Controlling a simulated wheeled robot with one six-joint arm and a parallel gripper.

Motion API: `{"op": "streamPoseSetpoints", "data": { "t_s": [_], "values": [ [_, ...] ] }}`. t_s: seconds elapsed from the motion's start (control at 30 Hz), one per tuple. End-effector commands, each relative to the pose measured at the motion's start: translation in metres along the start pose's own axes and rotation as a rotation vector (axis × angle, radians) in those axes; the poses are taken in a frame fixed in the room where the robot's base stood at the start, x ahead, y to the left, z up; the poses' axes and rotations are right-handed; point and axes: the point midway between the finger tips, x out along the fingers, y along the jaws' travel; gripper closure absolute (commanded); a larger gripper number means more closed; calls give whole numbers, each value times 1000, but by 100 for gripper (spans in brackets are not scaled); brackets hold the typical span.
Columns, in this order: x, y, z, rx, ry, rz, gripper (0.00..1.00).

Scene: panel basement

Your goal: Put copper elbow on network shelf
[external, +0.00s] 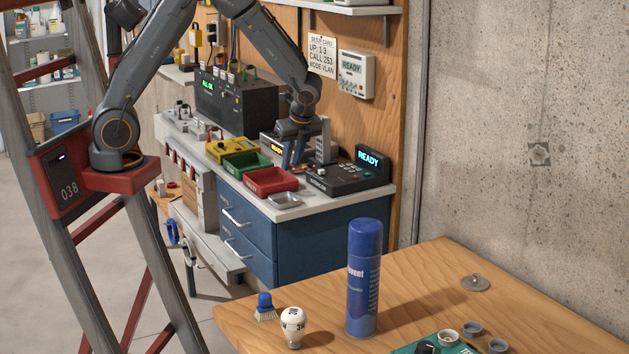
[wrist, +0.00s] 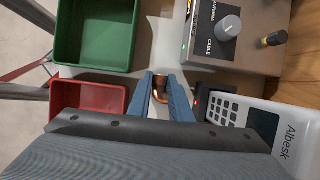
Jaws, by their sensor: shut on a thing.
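The copper elbow (wrist: 161,84) shows in the wrist view as a bent, shiny copper piece between the blue fingertips. My gripper (wrist: 161,92) is shut on it. In the external view my gripper (external: 290,160) points down over the light worktop, behind the red bin; the elbow cannot be made out there. Whether the elbow touches the worktop is unclear. A pale wall shelf (external: 352,11) is partly in view at the top of the external view; no label shows that it is the network shelf.
Green bin (external: 247,165) and red bin (external: 270,181) stand left of my gripper. A READY keypad device (external: 346,178) is close on the right. A grey device with a knob (wrist: 232,35) stands behind it. A blue spray can (external: 364,280) stands on the wooden table in front.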

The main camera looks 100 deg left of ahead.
Motion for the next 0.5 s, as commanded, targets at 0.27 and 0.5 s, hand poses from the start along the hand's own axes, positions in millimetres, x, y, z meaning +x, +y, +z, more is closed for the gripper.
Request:
{"op": "streamPoseSetpoints", "data": {
  "t_s": [0.27,0.5],
  "values": [
    [3,0,-1,0,0,0,67],
    [3,0,-1,0,0,0,63]
  ]
}}
